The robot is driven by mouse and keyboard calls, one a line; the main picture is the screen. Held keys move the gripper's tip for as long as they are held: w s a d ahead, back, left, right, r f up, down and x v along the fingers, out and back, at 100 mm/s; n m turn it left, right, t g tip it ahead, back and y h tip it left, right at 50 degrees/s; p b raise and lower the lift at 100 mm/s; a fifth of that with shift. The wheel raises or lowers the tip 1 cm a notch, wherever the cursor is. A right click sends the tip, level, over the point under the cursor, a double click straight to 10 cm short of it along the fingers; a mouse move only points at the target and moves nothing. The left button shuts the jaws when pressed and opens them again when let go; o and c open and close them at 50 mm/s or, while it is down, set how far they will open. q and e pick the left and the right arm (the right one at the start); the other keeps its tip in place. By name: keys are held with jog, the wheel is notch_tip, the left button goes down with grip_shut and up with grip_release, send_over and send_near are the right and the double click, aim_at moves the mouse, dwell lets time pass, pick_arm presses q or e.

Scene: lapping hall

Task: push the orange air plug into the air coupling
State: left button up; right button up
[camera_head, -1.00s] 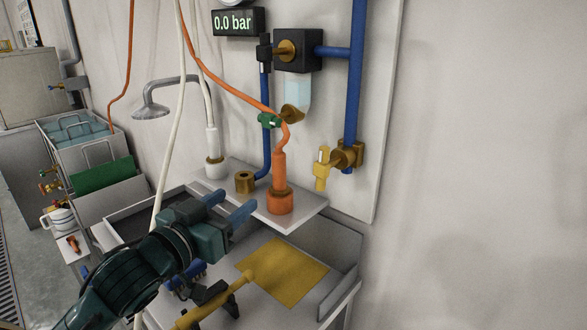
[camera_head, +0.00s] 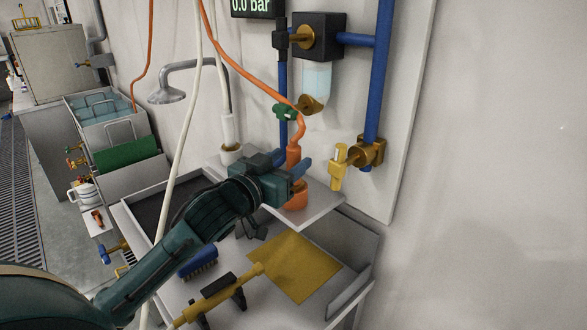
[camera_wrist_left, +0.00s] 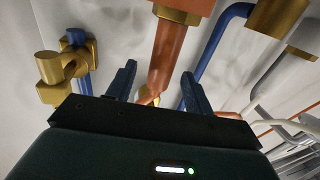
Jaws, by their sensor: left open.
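The orange air plug (camera_head: 293,157) stands upright on the small shelf, with its wider collar (camera_head: 295,199) at the bottom and an orange hose from its top. My left gripper (camera_head: 303,179) is open at the plug, its blue fingers reaching either side of it. In the left wrist view the plug (camera_wrist_left: 168,55) lies between the two open fingers (camera_wrist_left: 158,86), with gaps beside it; I cannot tell whether either finger touches. The brass air coupling (camera_wrist_left: 276,14) shows at the upper right of the wrist view; in the head view my gripper hides it. My right gripper is not in view.
The shelf edge (camera_head: 322,208) is just below the gripper. A yellow-handled valve (camera_head: 338,166) on a blue pipe stands close on the right. A white hose (camera_head: 178,150) hangs to the left. Below lie a yellow sheet (camera_head: 292,268) and a blue brush (camera_head: 198,262).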

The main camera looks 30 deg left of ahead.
aim_at(299, 152)
pick_arm(q)
jog(key=w, duration=0.4)
jog(key=shift+w+d+f+p, duration=0.1)
jog(key=shift+w+d+p, duration=0.2)
jog(key=shift+p, duration=0.1)
jog(key=shift+c, duration=0.2)
jog(key=c, duration=1)
grip_shut()
jog(key=shift+a, duration=0.1)
